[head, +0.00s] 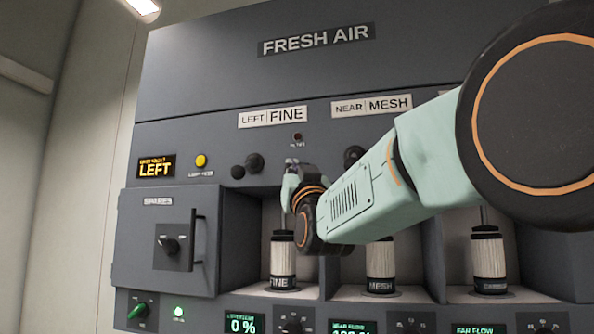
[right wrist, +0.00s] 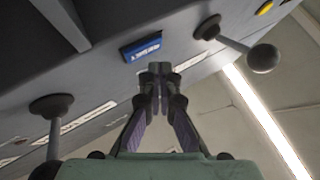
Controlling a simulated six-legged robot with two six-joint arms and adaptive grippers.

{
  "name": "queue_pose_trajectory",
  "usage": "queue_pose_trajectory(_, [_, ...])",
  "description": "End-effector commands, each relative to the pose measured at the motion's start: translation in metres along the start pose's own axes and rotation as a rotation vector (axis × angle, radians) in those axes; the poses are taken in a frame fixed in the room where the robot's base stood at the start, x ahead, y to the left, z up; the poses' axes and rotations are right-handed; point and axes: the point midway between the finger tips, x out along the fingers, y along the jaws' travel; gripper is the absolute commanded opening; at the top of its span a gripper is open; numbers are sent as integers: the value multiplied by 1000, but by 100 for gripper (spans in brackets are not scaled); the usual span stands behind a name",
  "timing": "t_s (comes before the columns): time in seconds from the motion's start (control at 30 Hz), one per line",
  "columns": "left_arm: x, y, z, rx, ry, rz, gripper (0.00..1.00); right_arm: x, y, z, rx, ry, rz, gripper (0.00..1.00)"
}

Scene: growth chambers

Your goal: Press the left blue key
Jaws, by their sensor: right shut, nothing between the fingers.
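A blue key (right wrist: 142,46) with small white lettering, too small to read, sits on the dark panel in the right wrist view. My right gripper (right wrist: 160,68) is shut and empty, its fingertips together just below and right of the key in that picture. I cannot tell whether they touch the panel. In the head view my right gripper (head: 291,170) is at the panel under the "LEFT FINE" label (head: 272,116). No blue key shows there; the gripper and wrist cover that spot. My left gripper is not in view.
Round-knobbed levers stick out either side of the fingertips, one (right wrist: 264,58) at right and one (right wrist: 50,106) at left. Below the panel, filter cartridges (head: 283,262) stand in open bays. A grey door with a handle (head: 199,238) is at left.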

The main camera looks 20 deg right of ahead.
Motion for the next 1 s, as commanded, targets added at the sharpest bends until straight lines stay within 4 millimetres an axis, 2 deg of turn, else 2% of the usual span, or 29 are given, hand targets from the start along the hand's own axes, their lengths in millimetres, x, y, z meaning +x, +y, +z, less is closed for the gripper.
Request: queue_pose_trajectory(1.0, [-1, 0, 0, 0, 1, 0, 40, 6, 4, 5, 1, -1, 1, 0])
